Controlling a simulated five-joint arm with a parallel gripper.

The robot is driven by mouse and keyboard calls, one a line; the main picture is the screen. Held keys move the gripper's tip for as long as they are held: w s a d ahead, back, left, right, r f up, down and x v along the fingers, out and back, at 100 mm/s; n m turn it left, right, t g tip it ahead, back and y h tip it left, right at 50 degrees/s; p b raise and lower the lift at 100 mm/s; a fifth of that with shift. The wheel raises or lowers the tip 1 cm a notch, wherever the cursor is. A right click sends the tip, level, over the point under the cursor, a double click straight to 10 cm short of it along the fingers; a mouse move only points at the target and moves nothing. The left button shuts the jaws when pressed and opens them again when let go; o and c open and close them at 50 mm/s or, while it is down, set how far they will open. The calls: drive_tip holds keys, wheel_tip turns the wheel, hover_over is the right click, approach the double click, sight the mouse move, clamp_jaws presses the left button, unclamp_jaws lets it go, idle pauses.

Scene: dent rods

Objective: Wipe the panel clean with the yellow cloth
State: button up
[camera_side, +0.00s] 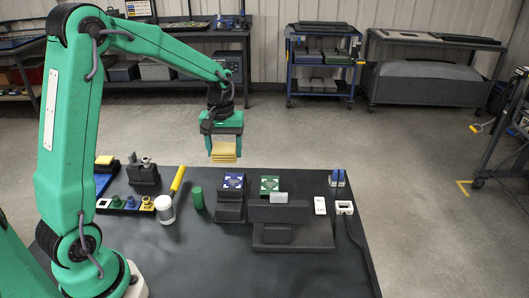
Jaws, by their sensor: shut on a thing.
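The yellow cloth (224,152) is a folded pad held between the fingers of my gripper (223,142). The gripper is shut on it and holds it in the air, above the back part of the dark table. Which item is the panel is not clear. A dark block with a blue top (233,182) and one with a green top (270,185) stand below and to the right of the gripper. In front of the green one is a dark stepped block (293,215). The cloth is apart from all of them.
On the dark table (205,270), a green cylinder (197,198), a white jar (165,209) and a yellow-handled tool (178,180) stand left of the blocks. The table's front middle is clear.

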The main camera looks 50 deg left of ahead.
drive_tip(key=shift+f, duration=4)
drive_tip(key=shift+w+d+r, duration=0.1)
drive_tip(key=shift+w+d, duration=0.05)
drive_tip(key=shift+c, duration=0.4)
drive_tip(key=shift+w+d+f, duration=0.2)
drive_tip(key=shift+w+d, duration=1.05)
drive_tip(key=shift+s+a, duration=1.45)
drive_tip(key=shift+s, duration=0.05)
drive_tip(key=shift+w+r, duration=0.1)
drive_tip(key=shift+r, duration=4)
drive_tip(key=shift+r, duration=0.15)
wheel_tip(320, 180, up, 6)
hover_over(227, 179)
